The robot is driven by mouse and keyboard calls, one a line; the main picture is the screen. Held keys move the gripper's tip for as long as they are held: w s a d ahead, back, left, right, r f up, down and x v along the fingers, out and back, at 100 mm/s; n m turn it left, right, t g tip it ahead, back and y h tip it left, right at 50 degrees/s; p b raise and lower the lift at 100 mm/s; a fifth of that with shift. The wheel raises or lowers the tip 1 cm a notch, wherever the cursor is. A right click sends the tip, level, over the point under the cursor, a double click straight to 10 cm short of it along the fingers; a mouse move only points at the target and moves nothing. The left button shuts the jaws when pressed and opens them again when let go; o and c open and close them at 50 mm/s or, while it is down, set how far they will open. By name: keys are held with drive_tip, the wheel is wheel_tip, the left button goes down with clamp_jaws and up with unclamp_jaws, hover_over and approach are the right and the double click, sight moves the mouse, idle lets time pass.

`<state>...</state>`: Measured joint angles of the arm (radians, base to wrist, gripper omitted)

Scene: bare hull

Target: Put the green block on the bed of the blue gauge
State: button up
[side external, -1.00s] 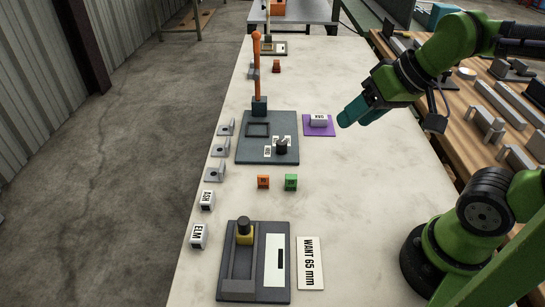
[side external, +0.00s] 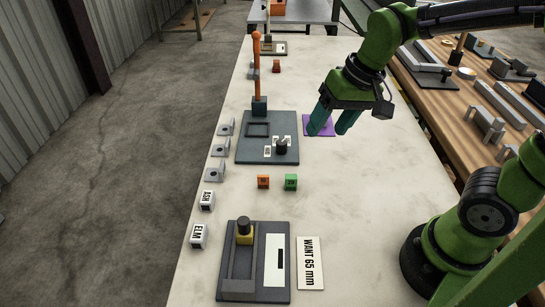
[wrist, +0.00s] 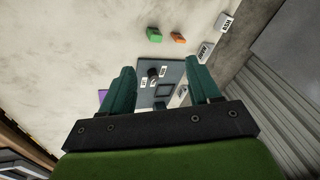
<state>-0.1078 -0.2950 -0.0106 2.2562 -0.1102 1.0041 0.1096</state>
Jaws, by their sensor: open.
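The green block (side external: 291,182) stands on the pale table beside an orange block (side external: 263,182); it also shows in the wrist view (wrist: 154,34). The likely blue gauge is a blue-grey plate (side external: 245,152) with a square frame (side external: 258,130), a dark knob (side external: 282,146) and an upright orange lever (side external: 257,70). Its plate shows between my fingers in the wrist view (wrist: 174,70). My gripper (side external: 332,122) is open and empty, above the table to the right of the plate, fingers pointing down. The green block is well apart from the fingers.
A purple mat (side external: 327,131) is partly hidden by my fingers. Grey brackets (side external: 220,150) and labelled white blocks (side external: 198,236) line the left table edge. The table right of the green block is clear.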

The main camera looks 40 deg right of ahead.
drive_tip(key=w+a+f+m+g+h, duration=0.1)
drive_tip(key=w+a+f+m+g, duration=0.1)
drive_tip(key=w+f+g, duration=0.3)
drive_tip(key=m+t, duration=0.1)
drive_tip(key=m, duration=0.2)
hover_over(291, 176)
drive_tip(key=shift+h, duration=0.4)
drive_tip(key=f, duration=0.9)
drive_tip(key=shift+s, duration=0.2)
drive_tip(key=shift+w+f, duration=0.15)
drive_tip(key=shift+f, duration=2.95)
drive_tip(key=shift+c, duration=0.2)
drive_tip(key=c, duration=1)
drive_tip(key=shift+r, duration=0.1)
drive_tip(key=shift+c, duration=0.5)
